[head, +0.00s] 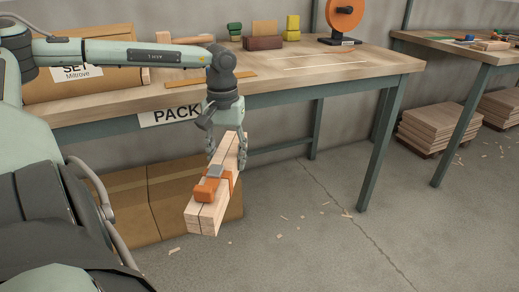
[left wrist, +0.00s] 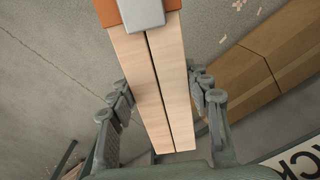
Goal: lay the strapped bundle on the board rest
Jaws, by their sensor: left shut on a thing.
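The strapped bundle (head: 209,208) is pale boards side by side, held by an orange strap with a grey buckle. My left gripper (head: 228,155) is shut on the bundle's upper part, and the bundle hangs tilted in front of the workbench edge, above the floor. In the left wrist view, my fingers (left wrist: 158,98) flank the boards (left wrist: 160,75), and the orange strap with its grey buckle (left wrist: 143,14) is at the top. I cannot tell for sure which thing is the board rest; a pale outlined area (head: 322,65) lies on the bench top. My right gripper is not in view.
The workbench (head: 385,66) carries a cardboard box (head: 75,88) at left, small coloured blocks (head: 263,42) at the back and an orange reel (head: 345,14). Cardboard boxes (head: 160,205) stand under it. The bench's right part is mostly clear. Board stacks (head: 435,130) stand under another bench.

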